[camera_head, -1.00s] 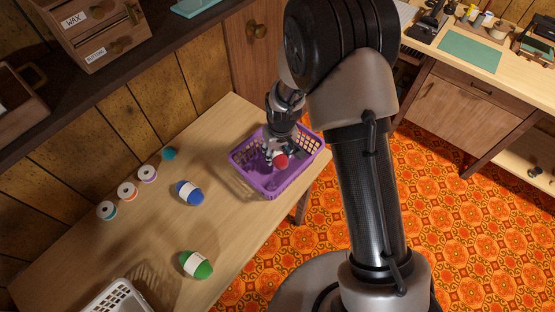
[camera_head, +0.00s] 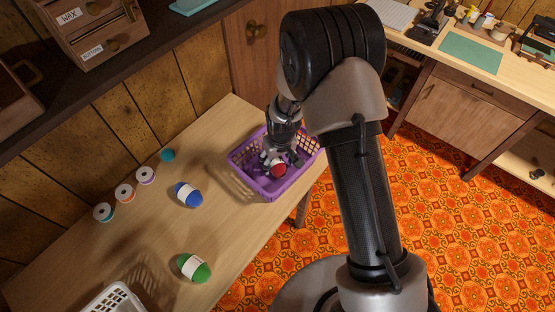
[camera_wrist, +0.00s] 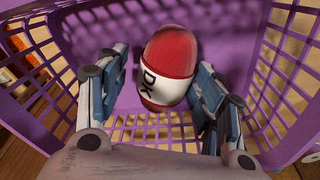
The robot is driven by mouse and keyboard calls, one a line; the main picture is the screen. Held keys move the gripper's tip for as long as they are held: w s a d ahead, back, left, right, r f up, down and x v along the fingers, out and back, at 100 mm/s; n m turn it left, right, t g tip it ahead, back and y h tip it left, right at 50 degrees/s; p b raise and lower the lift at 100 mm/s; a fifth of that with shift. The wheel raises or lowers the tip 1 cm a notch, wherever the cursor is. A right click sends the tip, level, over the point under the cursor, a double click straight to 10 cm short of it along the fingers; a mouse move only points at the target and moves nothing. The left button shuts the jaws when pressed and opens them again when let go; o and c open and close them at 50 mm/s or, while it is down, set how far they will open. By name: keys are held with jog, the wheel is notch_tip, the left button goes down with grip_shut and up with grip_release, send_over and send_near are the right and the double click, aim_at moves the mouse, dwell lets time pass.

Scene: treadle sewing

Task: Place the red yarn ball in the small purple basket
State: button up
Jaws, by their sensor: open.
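The red yarn ball (camera_head: 278,171), with a white label, is inside the small purple basket (camera_head: 252,182) on the wooden table. In the wrist view the red yarn ball (camera_wrist: 171,50) lies tilted over the purple basket floor (camera_wrist: 215,22), between my fingers. My gripper (camera_wrist: 163,88) is open, with a gap visible beside the ball on the left and a narrower one on the right. In the head view my gripper (camera_head: 277,160) reaches down into the basket from above and partly hides the ball. I cannot tell whether the ball touches the basket floor.
A blue yarn ball (camera_head: 188,195) and a green yarn ball (camera_head: 195,268) lie on the table (camera_head: 225,225). A white basket (camera_head: 112,302) stands at the near end. The table between is clear.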

jog(key=shift+r, duration=0.1)
notch_tip(320, 180, up, 12)
jog(key=s+r+p, duration=0.1)
jog(key=s+p, duration=0.1)
jog(key=p, duration=0.2)
notch_tip(320, 180, up, 9)
jog(key=m, duration=0.1)
send_over(280, 164)
jog(key=s+d, duration=0.2)
jog(key=d, duration=0.1)
jog(key=s+d+r+m+t, duration=0.1)
jog(key=s+d+r, duration=0.35)
jog(key=r, duration=0.35)
jog(key=s+d+r+m+t, duration=0.1)
jog(key=s+d+r, duration=0.2)
jog(key=s, duration=0.6)
jog(key=s+d+r+m+t, duration=0.1)
jog(key=s+d+r, duration=0.2)
jog(key=s+r, duration=0.2)
jog(key=s, duration=0.3)
jog(key=shift+s+r+m+h, duration=0.3)
jog(key=shift+s+r+m, duration=0.1)
